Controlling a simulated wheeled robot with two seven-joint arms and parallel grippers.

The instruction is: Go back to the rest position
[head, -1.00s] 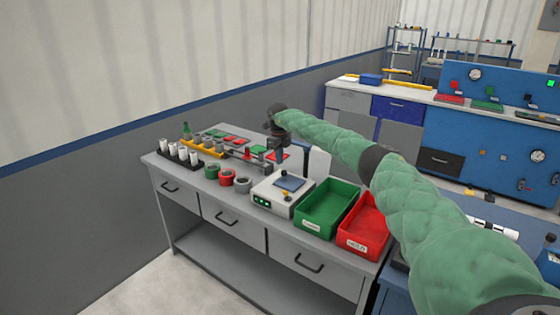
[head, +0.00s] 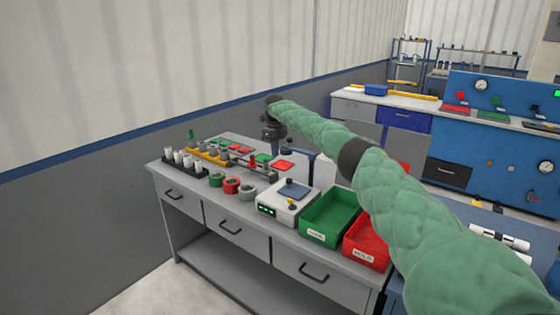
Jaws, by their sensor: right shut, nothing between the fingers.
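My right arm reaches in from the right, and its gripper (head: 270,150) points down over the back part of the grey workbench (head: 285,235). The gripper is small in the picture; it is shut and nothing shows in it. Short pipe rings stand at the bench front: a green ring (head: 216,179), a red ring (head: 231,185) and a grey ring (head: 247,192). They are apart from the gripper, to its lower left. My left gripper is out of view.
A black rack (head: 178,174) with white pipes stands at the bench's left end. A scale-like device (head: 288,203), a green bin (head: 335,215) and a red bin (head: 368,246) stand along the right. A blue panel bench (head: 500,140) is behind. Air above the bench's left is free.

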